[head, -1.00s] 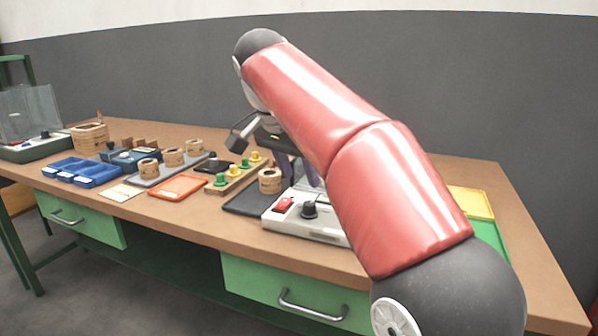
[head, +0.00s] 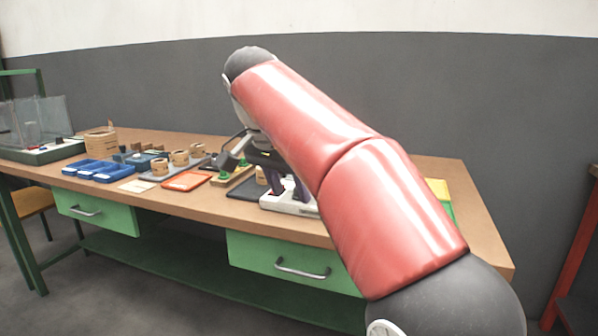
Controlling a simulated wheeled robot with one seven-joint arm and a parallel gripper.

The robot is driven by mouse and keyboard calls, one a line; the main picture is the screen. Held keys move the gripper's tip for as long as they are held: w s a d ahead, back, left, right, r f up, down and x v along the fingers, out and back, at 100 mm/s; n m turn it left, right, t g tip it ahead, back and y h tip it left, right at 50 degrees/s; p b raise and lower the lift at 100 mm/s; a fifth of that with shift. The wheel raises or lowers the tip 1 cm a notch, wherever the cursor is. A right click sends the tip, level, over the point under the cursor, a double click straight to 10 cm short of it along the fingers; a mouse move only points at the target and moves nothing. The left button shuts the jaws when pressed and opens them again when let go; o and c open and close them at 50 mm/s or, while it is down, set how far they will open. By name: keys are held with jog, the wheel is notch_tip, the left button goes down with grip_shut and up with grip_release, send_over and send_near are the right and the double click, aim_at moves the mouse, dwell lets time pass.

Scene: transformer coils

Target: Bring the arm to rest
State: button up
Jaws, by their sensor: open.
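My red arm crosses the view from the lower right to the upper left, with its dark elbow high above the bench. My gripper (head: 289,193) hangs beyond the forearm, its two dark purple fingers pointing down, apart and with nothing seen between them. It appears in front of or over the white-grey device (head: 290,206) on the workbench (head: 190,206). The forearm hides part of the gripper and much of the bench's right side.
Blue bins (head: 107,171), an orange tray (head: 187,181), wooden coils (head: 180,158) and a clear-shielded machine (head: 40,150) stand to the left. Green drawers (head: 290,262) face me. A red frame (head: 575,260) stands at the right edge. Floor is free at lower left.

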jog(key=s+d+f+n+y, duration=0.1)
jog(key=s+d+f+n, duration=0.1)
jog(key=s+d+f, duration=0.35)
jog(key=s+d+f+n+y, duration=0.1)
jog(key=s+d+f+n, duration=0.2)
jog(key=s+d, duration=0.45)
jog(key=s+d+f+n+t, duration=0.1)
jog(key=s+d+f, duration=0.3)
jog(key=s+f, duration=0.6)
notch_tip(320, 180, down, 3)
jog(key=shift+d+n+t+y, duration=0.15)
jog(key=shift+n+t+y, duration=0.15)
jog(key=shift+n+t, duration=0.15)
